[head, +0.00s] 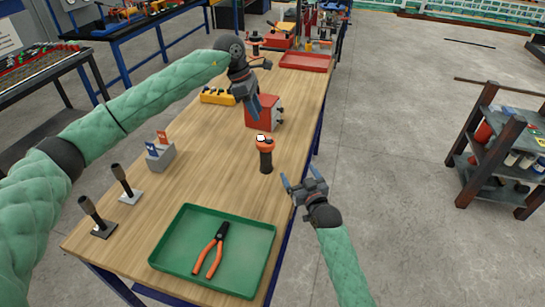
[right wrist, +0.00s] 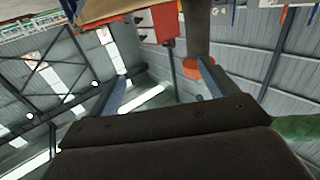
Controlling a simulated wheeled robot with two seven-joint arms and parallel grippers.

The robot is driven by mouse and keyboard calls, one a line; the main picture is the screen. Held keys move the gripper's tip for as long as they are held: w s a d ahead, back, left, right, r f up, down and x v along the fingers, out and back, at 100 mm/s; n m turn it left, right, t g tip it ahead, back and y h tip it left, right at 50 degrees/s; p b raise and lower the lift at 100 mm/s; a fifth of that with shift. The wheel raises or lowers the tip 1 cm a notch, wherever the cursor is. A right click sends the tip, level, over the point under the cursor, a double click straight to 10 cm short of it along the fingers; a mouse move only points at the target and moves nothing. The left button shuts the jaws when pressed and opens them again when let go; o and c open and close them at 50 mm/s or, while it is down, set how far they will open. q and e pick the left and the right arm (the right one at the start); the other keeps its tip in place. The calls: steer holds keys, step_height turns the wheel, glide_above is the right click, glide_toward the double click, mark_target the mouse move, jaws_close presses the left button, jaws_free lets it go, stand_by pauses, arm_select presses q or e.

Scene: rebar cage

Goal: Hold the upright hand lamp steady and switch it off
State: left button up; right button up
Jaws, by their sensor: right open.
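The hand lamp (head: 265,160) stands upright on the wooden bench, with a dark body and an orange head. A small bright white patch shows on its head. In the right wrist view the picture is upside down, and the lamp's dark body (right wrist: 196,28) shows at the top, partly behind a finger. My right gripper (head: 297,174) is open and empty, just right of the lamp and apart from it. My left gripper (head: 252,110) points down behind and left of the lamp, beside the red box; its finger gap is unclear.
A red box (head: 262,112) stands behind the lamp. A green tray (head: 173,247) with orange-handled pliers (head: 208,255) lies in front. A grey holder (head: 160,156) and two dark-handled tools (head: 124,183) are at the left. A shelf (head: 490,150) stands across the floor at right.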

mark_target(269, 151)
steer(key=shift+y, duration=0.4)
steer(key=w+a+r, duration=0.1)
steer(key=a, duration=0.1)
steer(key=w+a+r, duration=0.2)
steer(key=a, duration=0.1)
steer(key=w+a+r, duration=0.1)
steer(key=a, duration=0.2)
steer(key=shift+w+a+r, duration=0.15)
steer(key=shift+w+r, duration=0.05)
steer(key=shift+w+a, duration=0.4)
steer(key=shift+w, duration=0.1)
steer(key=shift+x, duration=3.35)
arm_select(q)
steer(key=shift+c, duration=0.5)
arm_select(e)
steer(key=c, duration=1.3)
arm_select(q)
jaws_close()
arm_select(e)
steer(key=shift+o, duration=0.2)
